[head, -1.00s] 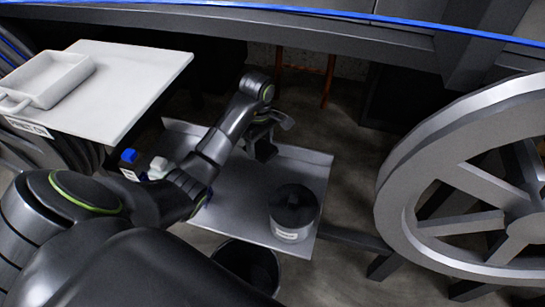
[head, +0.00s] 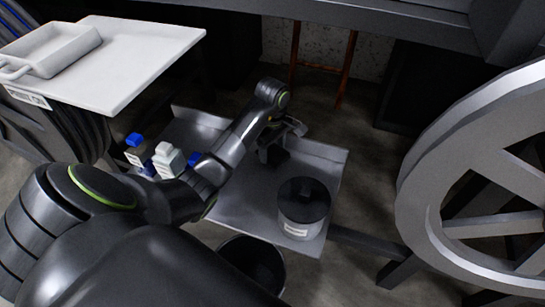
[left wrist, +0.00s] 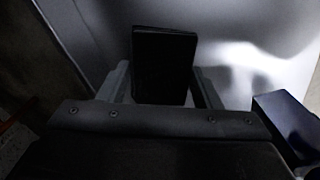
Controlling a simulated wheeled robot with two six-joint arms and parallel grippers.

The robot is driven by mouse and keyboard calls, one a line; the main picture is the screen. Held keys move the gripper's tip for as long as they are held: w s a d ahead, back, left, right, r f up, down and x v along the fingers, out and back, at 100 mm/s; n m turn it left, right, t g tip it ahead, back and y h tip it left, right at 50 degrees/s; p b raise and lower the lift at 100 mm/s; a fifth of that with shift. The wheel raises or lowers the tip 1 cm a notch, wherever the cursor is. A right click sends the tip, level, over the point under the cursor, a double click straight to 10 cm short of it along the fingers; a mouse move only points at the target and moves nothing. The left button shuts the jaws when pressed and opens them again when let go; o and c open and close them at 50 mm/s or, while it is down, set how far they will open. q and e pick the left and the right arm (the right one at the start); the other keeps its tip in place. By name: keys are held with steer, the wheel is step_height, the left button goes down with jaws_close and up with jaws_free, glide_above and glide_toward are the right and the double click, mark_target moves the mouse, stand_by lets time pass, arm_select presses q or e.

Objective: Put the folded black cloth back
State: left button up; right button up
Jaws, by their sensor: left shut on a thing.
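The folded black cloth (left wrist: 164,62) stands upright between the two fingers of my left gripper (left wrist: 163,88) in the left wrist view. In the head view my left gripper (head: 272,146) is over the back part of the grey metal tray (head: 245,196), shut on the cloth, a dark block (head: 278,158) below the fingers. I cannot tell whether the cloth's lower edge touches the tray. My right gripper is not in view.
A black tub (head: 303,210) stands at the tray's front right. White and blue-capped bottles (head: 168,160) stand at its left, partly behind my arm. A dark bin (head: 252,263) is below the front edge. A white table (head: 130,75) is at left, a large grey wheel (head: 440,180) at right.

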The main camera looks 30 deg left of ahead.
mark_target(273, 150)
arm_select(q)
steer(key=shift+f, duration=0.5)
step_height(273, 150, down, 2)
steer(key=shift+f, duration=0.25)
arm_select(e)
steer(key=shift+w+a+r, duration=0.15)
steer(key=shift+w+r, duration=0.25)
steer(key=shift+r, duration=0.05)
arm_select(q)
steer(key=shift+b, duration=0.3)
steer(key=shift+f, duration=0.1)
steer(key=o, duration=0.9)
steer(key=shift+o, duration=0.2)
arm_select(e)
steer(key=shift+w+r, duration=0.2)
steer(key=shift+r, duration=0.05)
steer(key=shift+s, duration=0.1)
